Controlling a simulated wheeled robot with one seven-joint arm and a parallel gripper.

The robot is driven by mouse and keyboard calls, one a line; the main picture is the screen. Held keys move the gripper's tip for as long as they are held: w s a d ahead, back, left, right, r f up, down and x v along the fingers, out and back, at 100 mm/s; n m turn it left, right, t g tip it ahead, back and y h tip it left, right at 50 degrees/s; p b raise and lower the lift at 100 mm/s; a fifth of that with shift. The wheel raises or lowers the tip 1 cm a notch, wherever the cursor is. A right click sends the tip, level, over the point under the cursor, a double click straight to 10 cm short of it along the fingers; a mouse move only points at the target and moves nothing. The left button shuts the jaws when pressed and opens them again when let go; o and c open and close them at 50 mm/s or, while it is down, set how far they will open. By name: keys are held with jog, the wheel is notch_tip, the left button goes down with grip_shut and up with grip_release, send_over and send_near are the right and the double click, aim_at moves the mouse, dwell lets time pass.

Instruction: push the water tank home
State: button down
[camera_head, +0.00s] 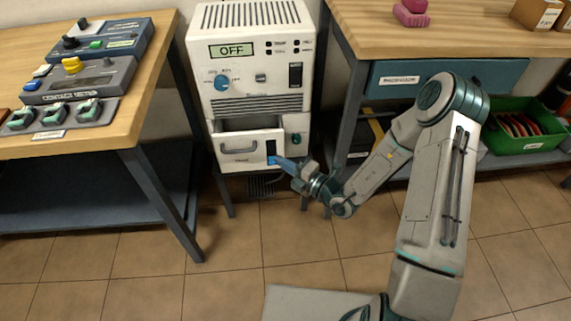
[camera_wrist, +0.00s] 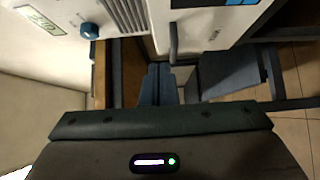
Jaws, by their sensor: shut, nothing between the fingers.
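The water tank (camera_head: 245,149) is a white drawer-like box with a grey handle, low in the front of a white machine (camera_head: 252,75). It stands out from the machine front, with a dark gap showing above it. In the wrist view the tank (camera_wrist: 208,32) is at the top, right of centre, with its handle beside the fingers. My gripper (camera_head: 275,161) is shut and empty, its blue fingertips at the lower right of the tank's front face. The fingers (camera_wrist: 160,84) also show in the wrist view. I cannot tell whether they touch the tank.
The machine's display reads OFF, above a blue knob (camera_head: 222,83). A wooden bench with control boxes (camera_head: 80,75) stands at left. Another bench (camera_head: 450,30) with a blue drawer stands at right, close to my arm. A green crate (camera_head: 525,125) sits under it. Tiled floor in front is clear.

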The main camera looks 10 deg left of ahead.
jog(key=b, duration=0.2)
send_near(250, 136)
jog(key=a, duration=0.2)
jog(key=w, duration=0.1)
jog(key=w+a, duration=0.1)
jog(key=shift+w+f+b, duration=0.25)
jog(key=shift+f+b, duration=0.05)
jog(key=shift+w+a, duration=0.15)
jog(key=shift+w, duration=0.25)
jog(key=shift+w+r, duration=0.1)
